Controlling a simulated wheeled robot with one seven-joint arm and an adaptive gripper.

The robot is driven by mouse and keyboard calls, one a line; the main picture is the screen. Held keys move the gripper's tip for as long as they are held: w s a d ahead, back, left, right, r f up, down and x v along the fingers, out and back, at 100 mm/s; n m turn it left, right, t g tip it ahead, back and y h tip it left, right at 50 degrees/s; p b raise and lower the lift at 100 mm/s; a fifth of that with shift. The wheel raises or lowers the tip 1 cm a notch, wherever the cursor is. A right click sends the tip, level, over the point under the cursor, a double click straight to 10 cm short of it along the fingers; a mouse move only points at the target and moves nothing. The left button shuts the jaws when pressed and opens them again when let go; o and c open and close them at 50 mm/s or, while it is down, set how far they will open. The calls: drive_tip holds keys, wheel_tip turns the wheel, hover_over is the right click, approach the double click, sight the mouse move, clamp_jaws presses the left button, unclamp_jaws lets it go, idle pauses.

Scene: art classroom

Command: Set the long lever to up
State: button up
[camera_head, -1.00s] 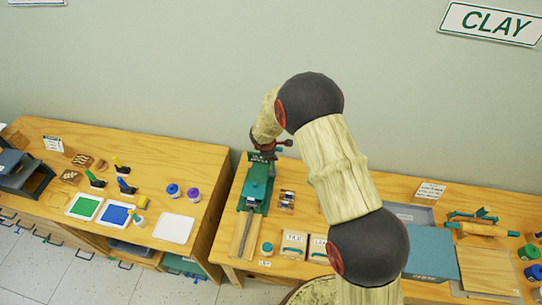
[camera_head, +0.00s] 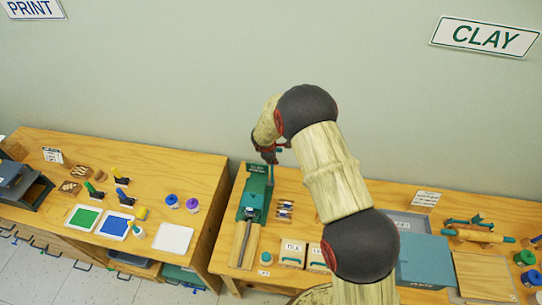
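The teal clay machine (camera_head: 253,199) stands at the left end of the right-hand table, with a grey bar running from it toward the front. A thin upright teal piece (camera_head: 270,176) shows at its back right; it may be the long lever, but I cannot tell for sure. My gripper (camera_head: 269,157) is just above the back of this machine, close to the top of that piece. My gripper is small and dark here, so its fingers and any contact are unclear.
My arm crosses the right-hand table (camera_head: 447,204). The left table (camera_head: 160,167) holds ink trays and bottles. A gap separates the tables.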

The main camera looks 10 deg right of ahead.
drive_tip(key=shift+d+f, duration=0.1)
drive_tip(key=shift+d, duration=0.15)
drive_tip(key=shift+w, duration=0.1)
drive_tip(key=shift+a, duration=0.1)
drive_tip(key=v, duration=1.2)
